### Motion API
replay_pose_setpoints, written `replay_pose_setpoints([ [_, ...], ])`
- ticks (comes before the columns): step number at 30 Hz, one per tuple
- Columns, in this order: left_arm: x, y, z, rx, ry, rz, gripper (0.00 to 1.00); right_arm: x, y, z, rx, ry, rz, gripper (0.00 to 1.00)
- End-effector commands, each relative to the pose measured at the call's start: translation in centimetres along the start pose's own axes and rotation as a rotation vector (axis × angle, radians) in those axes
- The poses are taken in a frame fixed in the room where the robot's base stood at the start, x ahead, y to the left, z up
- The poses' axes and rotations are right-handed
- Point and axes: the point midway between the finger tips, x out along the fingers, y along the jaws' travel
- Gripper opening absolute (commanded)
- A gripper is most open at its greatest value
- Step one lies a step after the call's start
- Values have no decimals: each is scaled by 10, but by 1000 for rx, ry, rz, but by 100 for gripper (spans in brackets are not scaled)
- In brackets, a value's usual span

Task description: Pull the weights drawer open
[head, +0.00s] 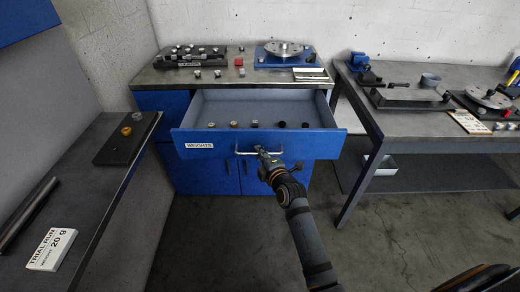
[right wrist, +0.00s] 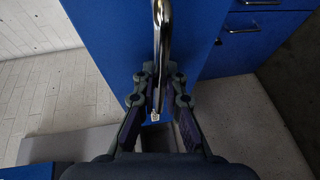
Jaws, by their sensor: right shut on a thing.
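The weights drawer (head: 310,142) is a blue-fronted drawer with a "WEIGHTS" label (head: 199,146), and it stands pulled out from the cabinet. Several small weights (head: 255,124) sit in a row inside it. My right gripper (head: 262,150) is shut on the drawer's metal handle (head: 246,152) at the middle of the front. In the right wrist view the gripper's fingers (right wrist: 158,95) lie on both sides of the chrome handle (right wrist: 162,40). My left gripper is not in view.
The cabinet top (head: 150,77) holds a rack of parts and a rotor on a blue base (head: 283,54). A workbench (head: 440,110) stands at right. A dark table (head: 90,190) at left holds a "TRIAL RUN WEIGHT 20 g" card (head: 52,249). The floor before the drawer is clear apart from my arm.

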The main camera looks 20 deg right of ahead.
Motion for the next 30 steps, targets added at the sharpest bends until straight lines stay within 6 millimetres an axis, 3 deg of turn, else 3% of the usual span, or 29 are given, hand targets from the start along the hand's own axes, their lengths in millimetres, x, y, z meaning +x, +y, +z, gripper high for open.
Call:
replay_pose_setpoints([
  [10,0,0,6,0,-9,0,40,-1,0,0,0,0,0,0],
  [11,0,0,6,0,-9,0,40,-1,0,0,0,0,0,12],
  [16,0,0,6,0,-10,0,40,-1,0,0,0,0,0,34],
  [25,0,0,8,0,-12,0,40,-2,0,0,0,0,1,34],
  [30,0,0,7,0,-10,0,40,-28,-1,0,1,0,0,34],
])
